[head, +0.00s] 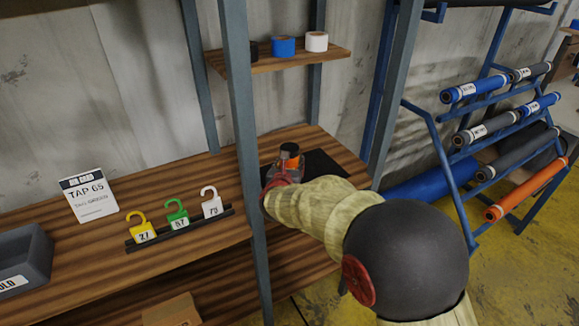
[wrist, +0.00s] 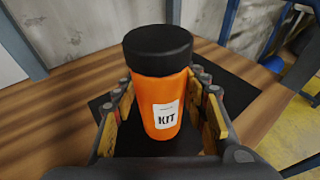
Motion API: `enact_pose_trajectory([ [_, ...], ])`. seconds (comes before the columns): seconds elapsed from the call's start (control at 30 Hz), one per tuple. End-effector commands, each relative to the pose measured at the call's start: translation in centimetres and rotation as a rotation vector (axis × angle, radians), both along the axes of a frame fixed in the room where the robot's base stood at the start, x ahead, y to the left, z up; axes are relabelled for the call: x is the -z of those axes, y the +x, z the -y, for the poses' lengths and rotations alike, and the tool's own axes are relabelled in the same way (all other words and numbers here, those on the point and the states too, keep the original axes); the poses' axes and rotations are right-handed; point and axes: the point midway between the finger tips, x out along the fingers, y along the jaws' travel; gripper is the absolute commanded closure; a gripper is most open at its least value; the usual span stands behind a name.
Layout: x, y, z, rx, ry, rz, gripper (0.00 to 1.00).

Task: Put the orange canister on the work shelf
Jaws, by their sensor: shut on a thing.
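The orange canister (wrist: 160,95) has a black lid and a white KIT label. It stands upright between the two fingers of my gripper (wrist: 165,125), which is shut on it. In the head view the canister (head: 289,160) shows as a small orange band with a dark top, partly hidden by my gripper (head: 282,175). It is over a black mat (head: 325,170) on the wooden work shelf (head: 310,138). I cannot tell whether its base touches the mat.
A blue-grey upright post (head: 240,130) stands just left of my gripper. A small upper shelf (head: 270,62) holds tape rolls. Left are numbered tags (head: 178,217), a TAP 65 card (head: 88,196) and a grey bin (head: 25,260). A rack of rolls (head: 490,130) stands right.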

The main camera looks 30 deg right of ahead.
Motion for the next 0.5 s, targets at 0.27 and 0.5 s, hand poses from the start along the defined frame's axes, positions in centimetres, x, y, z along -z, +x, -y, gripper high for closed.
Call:
enact_pose_trajectory([
  [0.27,-0.23,0.06,0.00,0.001,-0.001,0.004,0.89],
  [0.5,0.01,0.02,0.00,0.001,0.000,0.003,0.50],
])
